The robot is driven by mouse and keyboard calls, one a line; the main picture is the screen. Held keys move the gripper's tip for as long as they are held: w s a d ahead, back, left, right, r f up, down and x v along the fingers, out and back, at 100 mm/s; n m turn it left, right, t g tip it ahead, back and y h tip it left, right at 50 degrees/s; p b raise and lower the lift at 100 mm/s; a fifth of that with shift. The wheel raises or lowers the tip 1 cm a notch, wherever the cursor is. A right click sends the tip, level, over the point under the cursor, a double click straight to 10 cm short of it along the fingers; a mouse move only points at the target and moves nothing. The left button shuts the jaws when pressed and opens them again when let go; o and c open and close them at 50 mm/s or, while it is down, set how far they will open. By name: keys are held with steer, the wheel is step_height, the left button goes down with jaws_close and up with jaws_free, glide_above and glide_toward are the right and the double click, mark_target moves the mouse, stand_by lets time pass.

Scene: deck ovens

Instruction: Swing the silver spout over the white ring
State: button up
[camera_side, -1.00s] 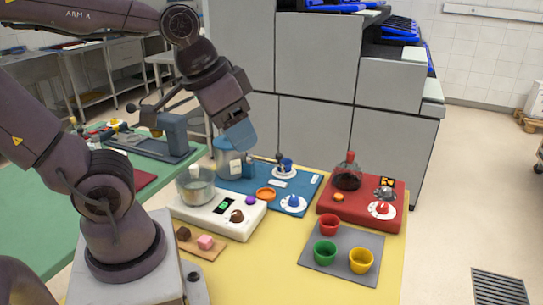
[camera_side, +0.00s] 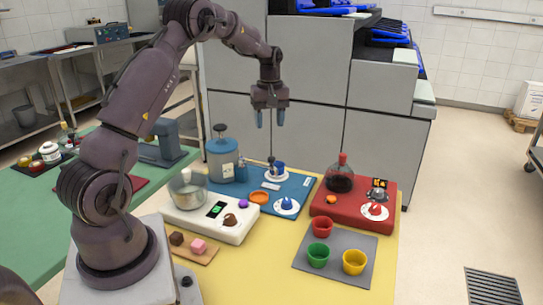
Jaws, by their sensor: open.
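My gripper (camera_side: 270,118) hangs upright with its two blue fingers apart and nothing between them. It is high above the back of the blue board (camera_side: 304,184). A small grey upright part (camera_side: 271,163) stands beside a blue cup (camera_side: 279,167) at the back of this board; it may be the silver spout, but it is too small to tell. A white ring-like disc (camera_side: 269,176) lies under the cup. Another white disc (camera_side: 287,212) surrounds a blue knob (camera_side: 287,202) nearer the front. I cannot tell which is the white ring.
A blue canister (camera_side: 221,158) stands left of the blue board. A white scale (camera_side: 190,222) carries a glass bowl (camera_side: 187,190). A red unit (camera_side: 352,213) holds a dark flask (camera_side: 341,178). Red, green and yellow cups stand on a grey mat (camera_side: 310,276). Grey ovens (camera_side: 305,135) rise behind.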

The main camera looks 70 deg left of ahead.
mark_target(271, 158)
steer(key=shift+n, duration=0.8)
steer(key=f, duration=1.1)
steer(key=shift+w+a+f, duration=0.1)
steer(key=shift+w+f, duration=0.15)
steer(key=shift+w, duration=0.05)
jaws_close()
